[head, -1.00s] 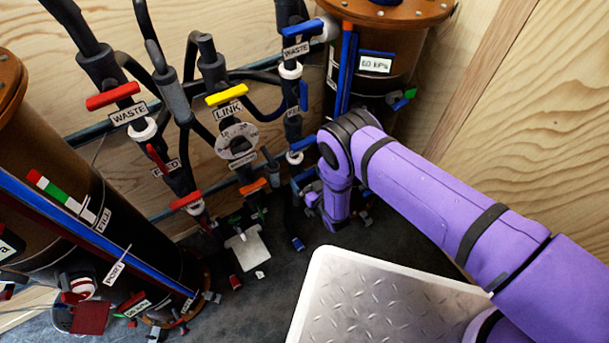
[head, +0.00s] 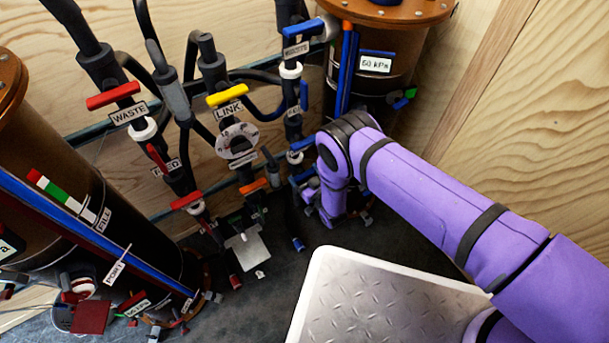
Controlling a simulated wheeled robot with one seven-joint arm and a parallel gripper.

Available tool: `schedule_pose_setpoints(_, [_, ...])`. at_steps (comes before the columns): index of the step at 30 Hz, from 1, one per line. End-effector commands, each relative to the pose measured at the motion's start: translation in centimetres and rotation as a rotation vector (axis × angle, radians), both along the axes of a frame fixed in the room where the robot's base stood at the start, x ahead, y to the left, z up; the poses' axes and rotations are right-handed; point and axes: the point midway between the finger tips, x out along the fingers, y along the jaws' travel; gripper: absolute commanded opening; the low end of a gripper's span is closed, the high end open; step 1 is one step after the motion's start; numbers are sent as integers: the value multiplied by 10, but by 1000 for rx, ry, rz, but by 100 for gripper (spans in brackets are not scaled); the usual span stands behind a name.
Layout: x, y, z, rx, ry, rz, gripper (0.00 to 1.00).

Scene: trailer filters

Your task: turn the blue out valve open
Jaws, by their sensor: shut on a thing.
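My purple arm reaches in from the right and bends down at its wrist. My gripper (head: 309,188) is small in view, low beside the blue-marked pipe column, and partly hidden by my wrist. A blue handle (head: 303,177), apparently the out valve's, shows at the gripper's tips. The gripper appears shut on it. Its label is not readable, and my wrist hides part of the valve, so its exact angle cannot be told.
Another blue handle (head: 302,144) sits just above on the same column. A blue waste handle (head: 303,28) is higher. An orange handle (head: 253,186) and a red handle (head: 186,200) stand to the left. A metal tread plate (head: 385,305) lies in front.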

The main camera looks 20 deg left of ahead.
Motion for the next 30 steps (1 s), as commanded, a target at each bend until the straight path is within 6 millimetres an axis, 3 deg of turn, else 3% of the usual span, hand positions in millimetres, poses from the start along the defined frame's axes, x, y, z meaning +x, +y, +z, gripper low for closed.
schedule_pose_setpoints(30, [-4, 3, -2, -560, -656, 2, 70])
